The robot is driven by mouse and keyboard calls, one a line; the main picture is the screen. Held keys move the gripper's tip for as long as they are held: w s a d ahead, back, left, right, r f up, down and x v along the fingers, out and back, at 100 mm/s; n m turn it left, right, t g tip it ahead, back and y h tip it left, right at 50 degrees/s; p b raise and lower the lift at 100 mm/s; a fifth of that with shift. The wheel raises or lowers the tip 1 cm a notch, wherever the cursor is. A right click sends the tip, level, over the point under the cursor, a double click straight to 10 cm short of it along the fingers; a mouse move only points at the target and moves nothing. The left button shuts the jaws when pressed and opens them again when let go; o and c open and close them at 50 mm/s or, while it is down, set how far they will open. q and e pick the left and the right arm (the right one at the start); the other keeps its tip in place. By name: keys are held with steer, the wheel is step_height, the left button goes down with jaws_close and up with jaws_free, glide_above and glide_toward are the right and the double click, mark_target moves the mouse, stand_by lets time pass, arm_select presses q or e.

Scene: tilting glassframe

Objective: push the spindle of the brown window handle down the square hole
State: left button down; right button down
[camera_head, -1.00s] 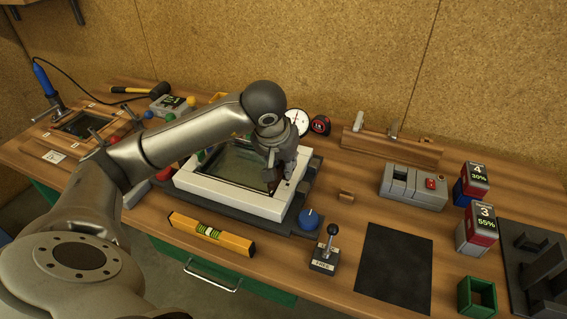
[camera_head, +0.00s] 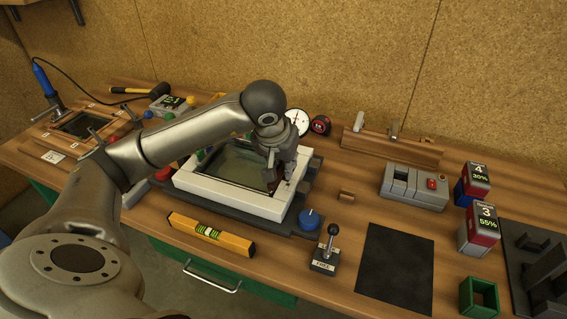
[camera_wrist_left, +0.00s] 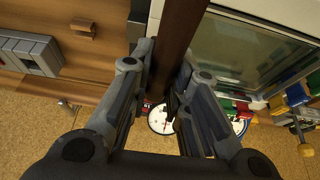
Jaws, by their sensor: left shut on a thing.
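The white window frame (camera_head: 228,199) with its dark glass (camera_head: 238,163) lies on a dark grey support on the bench. My left gripper (camera_head: 277,181) points down over the frame's right side and is shut on the brown window handle (camera_head: 272,187). In the left wrist view, the handle (camera_wrist_left: 181,32) shows as a long dark brown bar between the fingers (camera_wrist_left: 168,78), running over the white frame edge. The spindle and the square hole are hidden by the gripper and handle, so I cannot tell how deep the spindle sits. My right gripper is not in view.
A yellow spirit level (camera_head: 211,233) lies in front. A dial gauge (camera_head: 297,121) and tape measure (camera_head: 320,125) are behind. A black mat (camera_head: 395,268) lies clear at right.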

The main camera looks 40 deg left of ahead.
arm_select(q)
steer(key=shift+f+b, duration=2)
steer(key=shift+f, duration=0.1)
steer(key=c, duration=1.3)
jaws_free()
steer(key=v, duration=1.2)
